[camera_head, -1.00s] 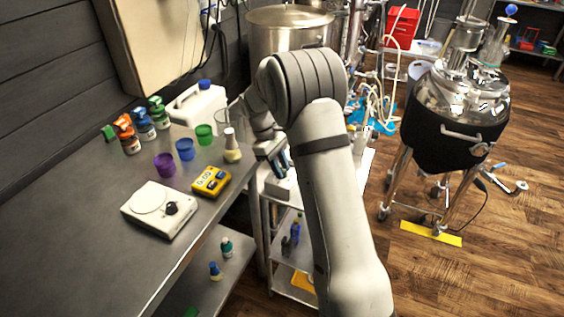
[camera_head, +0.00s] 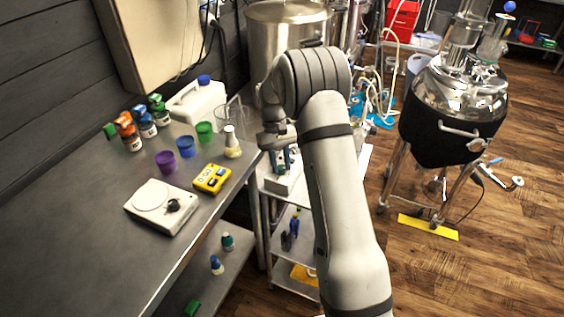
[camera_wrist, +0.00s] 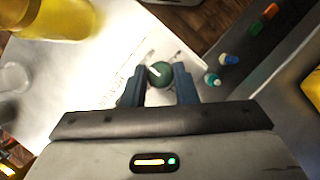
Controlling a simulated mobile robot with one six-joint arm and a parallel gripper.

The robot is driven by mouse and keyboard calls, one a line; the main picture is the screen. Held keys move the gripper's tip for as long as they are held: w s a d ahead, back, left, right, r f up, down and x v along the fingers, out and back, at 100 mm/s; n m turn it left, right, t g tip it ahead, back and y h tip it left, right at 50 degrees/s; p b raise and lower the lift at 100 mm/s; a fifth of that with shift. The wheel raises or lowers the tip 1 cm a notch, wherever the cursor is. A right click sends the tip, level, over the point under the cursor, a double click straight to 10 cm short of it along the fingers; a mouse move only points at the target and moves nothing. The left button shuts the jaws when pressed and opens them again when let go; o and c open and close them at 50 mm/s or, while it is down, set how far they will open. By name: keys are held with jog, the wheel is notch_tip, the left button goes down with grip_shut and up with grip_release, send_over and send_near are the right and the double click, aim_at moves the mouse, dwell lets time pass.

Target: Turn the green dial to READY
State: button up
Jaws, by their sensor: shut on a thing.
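The green dial (camera_wrist: 160,74) is round and dark green with a short white pointer mark. In the wrist view it sits between the tips of my gripper (camera_wrist: 160,82), which is shut on it. In the head view my gripper (camera_head: 284,160) points down at a white box (camera_head: 283,184) on the cart beside the bench. The dial itself is hidden there by the fingers.
The grey bench (camera_head: 85,220) on the left holds a white stirrer (camera_head: 160,206), a yellow device (camera_head: 212,179), coloured cups and bottles. A flask (camera_head: 232,146) stands at its edge near my gripper.

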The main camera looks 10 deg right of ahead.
jog(key=shift+s+f, duration=0.1)
dwell(0.3)
jog(key=o, duration=1)
jog(key=v, duration=0.8)
